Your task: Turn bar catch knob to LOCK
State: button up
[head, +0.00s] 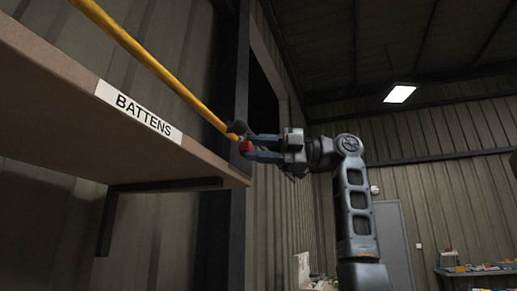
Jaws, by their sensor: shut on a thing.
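The bar catch knob (246,147) is small and red. It sits at the right end of the shelf, near the lower end of a yellow bar (160,68). My gripper (253,148) reaches in from the right, with one blue finger above and one below. It is shut on the knob. A dark rounded part (237,127) sits just above the knob, by the bar's end. No LOCK mark is legible, and I cannot tell which way the knob is turned.
A shelf (60,85) labelled "BATTENS" (139,110) fills the left, with a dark bracket (150,187) below it. A dark upright post (240,70) stands behind the knob. A cluttered bench (480,271) is far off at lower right, past a grey door (391,240).

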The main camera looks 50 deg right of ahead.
jog(key=shift+f, duration=0.1)
jog(key=o, duration=1)
jog(key=shift+o, duration=0.2)
jog(key=b+v, duration=0.1)
jog(key=v, duration=0.7)
jog(key=shift+a, duration=0.1)
